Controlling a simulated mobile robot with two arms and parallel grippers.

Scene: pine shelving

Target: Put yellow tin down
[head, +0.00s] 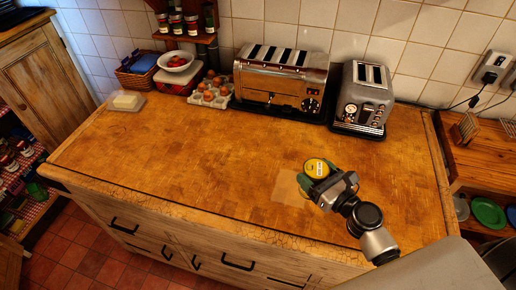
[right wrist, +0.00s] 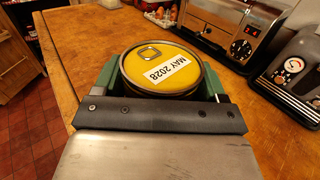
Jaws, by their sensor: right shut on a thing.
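The yellow tin (head: 316,168) is a round can with a yellow lid, in the right middle of the head view. A paler square patch (head: 290,188) lies on the counter just left of the tin. My left gripper is not in view.
A wide toaster (head: 280,80) and a smaller toaster (head: 362,98) stand at the back. An egg tray (head: 211,93), a bowl (head: 176,63) and a butter dish (head: 126,101) stand at the back left. The counter's middle and left are clear.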

